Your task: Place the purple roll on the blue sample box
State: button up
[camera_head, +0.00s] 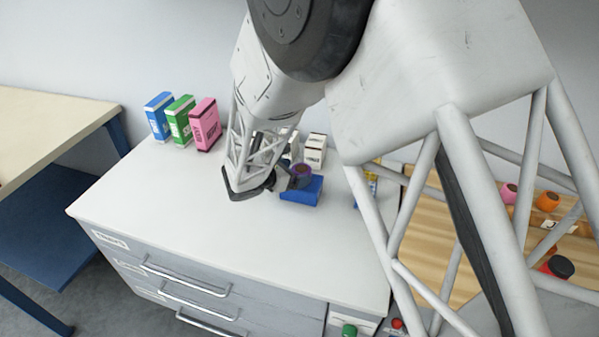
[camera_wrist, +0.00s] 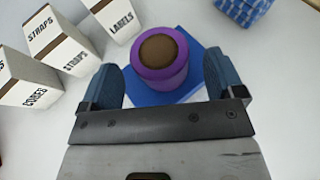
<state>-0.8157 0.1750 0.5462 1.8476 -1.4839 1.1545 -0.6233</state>
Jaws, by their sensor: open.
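The purple roll (camera_wrist: 160,62), with a brown core, stands on the blue sample box (camera_wrist: 200,98) in the wrist view. In the head view the roll (camera_head: 302,174) shows at the back left part of the blue sample box (camera_head: 303,192), which lies on the white cabinet top. My gripper (camera_wrist: 163,88) is open, with one blue-grey finger on each side of the roll and gaps visible between fingers and roll. In the head view my gripper (camera_head: 285,180) is beside the roll and partly hidden by my wrist. The underside of the roll is hidden.
White boxes marked STRAPS (camera_wrist: 72,45), LABELS (camera_wrist: 112,18) and CORES (camera_wrist: 28,72) stand close to the left of the gripper. Blue, green and pink (camera_head: 205,125) boxes stand at the back left. The cabinet top's (camera_head: 190,220) front left is clear. A wooden board (camera_head: 430,235) with several rolls lies right.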

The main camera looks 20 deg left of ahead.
jog(key=v, duration=0.8)
jog(key=shift+s+a, duration=0.2)
jog(key=shift+s, duration=0.05)
jog(key=shift+r, duration=0.1)
dwell(0.5)
jog(key=s+d+r+m+g, duration=0.1)
jog(key=d+r+m+g, duration=0.25)
jog(key=d, duration=0.65)
jog(key=s+d+r+m+g, duration=0.2)
jog(key=d+r+m, duration=0.3)
jog(key=d, duration=0.5)
jog(key=s+d+r+m+g, duration=0.15)
jog(key=d+r+m, duration=0.3)
jog(key=d, duration=0.45)
jog(key=s+d+r+m+y, duration=0.3)
jog(key=s+d+m, duration=0.5)
jog(key=s, duration=0.2)
jog(key=s+d+r+m+g+y, duration=0.1)
jog(key=s+d+r+m+y, duration=0.2)
jog(key=s+d+m, duration=0.5)
jog(key=s+d+y, duration=0.1)
jog(key=s, duration=0.1)
jog(key=shift+s+d+r+g, duration=0.2)
jog(key=shift+s+d+g, duration=0.1)
jog(key=shift+s, duration=0.1)
